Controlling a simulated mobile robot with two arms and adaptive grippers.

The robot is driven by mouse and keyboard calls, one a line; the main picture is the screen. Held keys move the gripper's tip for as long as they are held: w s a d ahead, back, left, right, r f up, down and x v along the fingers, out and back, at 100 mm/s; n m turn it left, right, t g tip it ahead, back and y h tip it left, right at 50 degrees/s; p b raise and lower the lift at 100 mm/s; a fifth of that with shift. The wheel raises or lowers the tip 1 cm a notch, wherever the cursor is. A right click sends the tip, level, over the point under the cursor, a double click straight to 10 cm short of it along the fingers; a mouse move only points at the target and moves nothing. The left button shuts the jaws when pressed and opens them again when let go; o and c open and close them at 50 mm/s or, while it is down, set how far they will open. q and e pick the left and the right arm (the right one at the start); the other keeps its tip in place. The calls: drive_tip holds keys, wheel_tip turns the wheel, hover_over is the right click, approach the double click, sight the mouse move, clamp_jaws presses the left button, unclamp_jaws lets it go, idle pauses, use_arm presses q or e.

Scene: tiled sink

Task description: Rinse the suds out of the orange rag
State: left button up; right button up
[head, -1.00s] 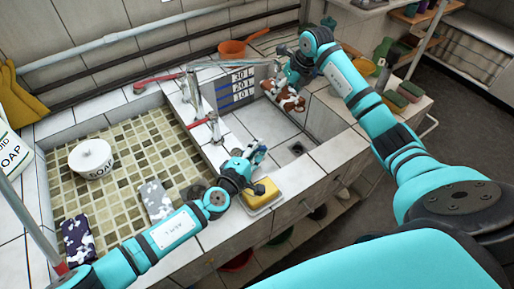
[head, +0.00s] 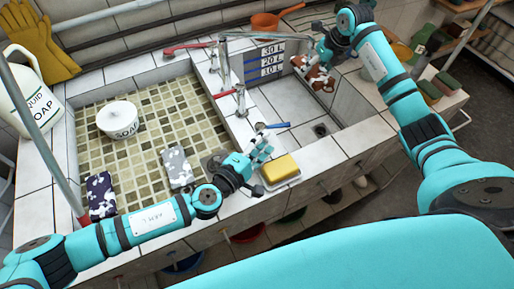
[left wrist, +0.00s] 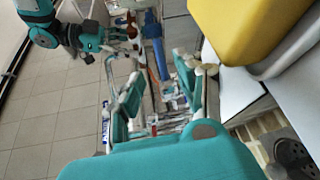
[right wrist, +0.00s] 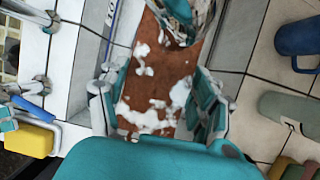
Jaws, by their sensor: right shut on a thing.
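The orange rag (head: 318,76), patched with white suds, hangs bunched at the back of the right basin (head: 285,105), beside the volume marks. It fills the space between the fingers in the right wrist view (right wrist: 150,90). My right gripper (head: 328,52) is shut on it. My left gripper (head: 264,146) is open and empty near the front of the divider, just short of a blue tap lever (head: 277,126). The lever also shows beyond the open fingers in the left wrist view (left wrist: 160,58). I cannot make out running water from the spout (head: 250,35).
A yellow sponge (head: 280,168) lies on a dish by my left gripper. The tiled left basin holds a white soap pot (head: 121,120) and two patterned cloths (head: 177,166). An orange pan (head: 268,22) sits behind.

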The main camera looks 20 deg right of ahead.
use_arm(q)
drive_tip(key=shift+v, duration=1.4)
drive_tip(key=shift+d, duration=0.1)
